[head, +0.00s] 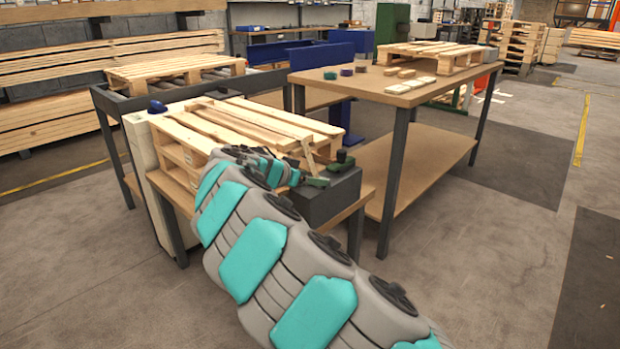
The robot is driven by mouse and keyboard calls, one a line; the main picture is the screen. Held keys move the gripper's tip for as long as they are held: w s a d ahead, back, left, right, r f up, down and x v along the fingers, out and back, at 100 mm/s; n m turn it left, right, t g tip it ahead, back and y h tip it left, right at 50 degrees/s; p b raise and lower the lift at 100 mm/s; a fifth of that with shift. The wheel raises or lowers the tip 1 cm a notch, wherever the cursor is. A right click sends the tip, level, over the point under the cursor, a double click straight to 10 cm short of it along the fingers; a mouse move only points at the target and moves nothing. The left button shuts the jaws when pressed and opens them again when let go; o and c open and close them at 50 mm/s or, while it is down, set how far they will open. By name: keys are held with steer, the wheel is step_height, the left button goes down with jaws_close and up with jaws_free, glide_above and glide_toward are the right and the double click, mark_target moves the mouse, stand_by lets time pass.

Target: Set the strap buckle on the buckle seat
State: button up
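My arm reaches in from the bottom right, and its end, my gripper (292,173), is at the near right corner of the stacked pallets, beside a dark grey block (332,201). The fingers are small and mostly hidden by my arm, so I cannot tell whether they are open or hold anything. A green and black piece (343,164) sits on the block's top. A small dark green piece (317,182) lies near its front edge, close to my gripper. I cannot tell which of these is the strap buckle or the buckle seat. A narrow pale strip (308,156) stands tilted beside the pallet.
The pallet stack (240,122) fills the low bench on the left. A wooden worktable (392,95) behind it holds small round pieces (346,71), pale blocks (405,74) and another pallet (437,54).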

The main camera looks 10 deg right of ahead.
steer(key=shift+s+d+f, duration=0.15)
steer(key=shift+s+f, duration=0.05)
steer(key=shift+f, duration=0.4)
steer(key=shift+r+p, duration=0.5)
steer(key=shift+p, duration=0.45)
steer(key=shift+s+r, duration=0.1)
steer(key=shift+r, duration=0.15)
steer(key=b+v, duration=0.1)
steer(key=v, duration=1.1)
steer(key=shift+w+r, duration=0.2)
steer(key=shift+w, duration=0.1)
